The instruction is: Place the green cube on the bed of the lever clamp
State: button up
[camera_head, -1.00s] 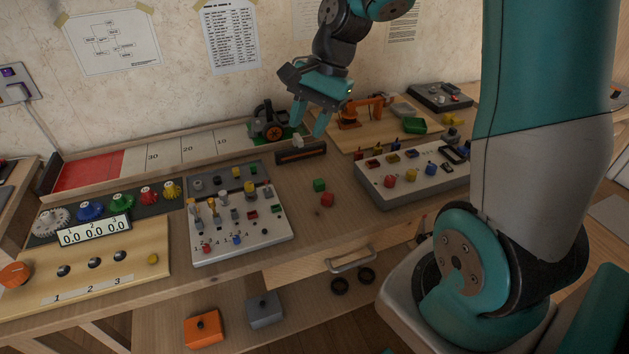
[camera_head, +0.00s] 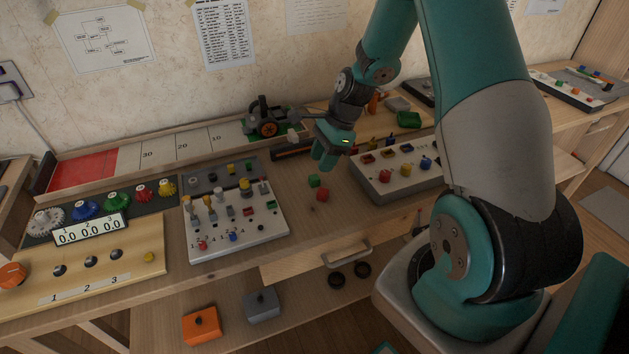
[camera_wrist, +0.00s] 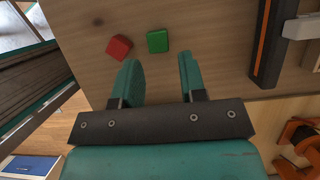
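The green cube (camera_head: 313,181) lies on the open tabletop, and it also shows in the wrist view (camera_wrist: 158,41). My gripper (camera_head: 325,163) is above the table, just behind and above the cube in the head view. In the wrist view its two fingers (camera_wrist: 159,72) are apart with nothing between them, and the cube lies just beyond the fingertips. An orange device (camera_head: 375,103), which looks like the lever clamp, is partly hidden behind my arm. It shows in part at the right of the wrist view (camera_wrist: 303,135); its bed is not clear.
A red cube (camera_head: 322,195) lies close beside the green one, apart from it. A dark bar with an orange strip (camera_wrist: 264,40) lies on the table. Control panels stand left (camera_head: 240,225) and right (camera_head: 390,185) of the cubes. A green block (camera_head: 408,119) sits further back.

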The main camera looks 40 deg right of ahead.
aim_at(311, 178)
jog(key=x, duration=0.2)
jog(key=a+x, duration=0.1)
jog(key=x, duration=0.2)
grip_shut()
jog(key=shift+r, duration=0.1)
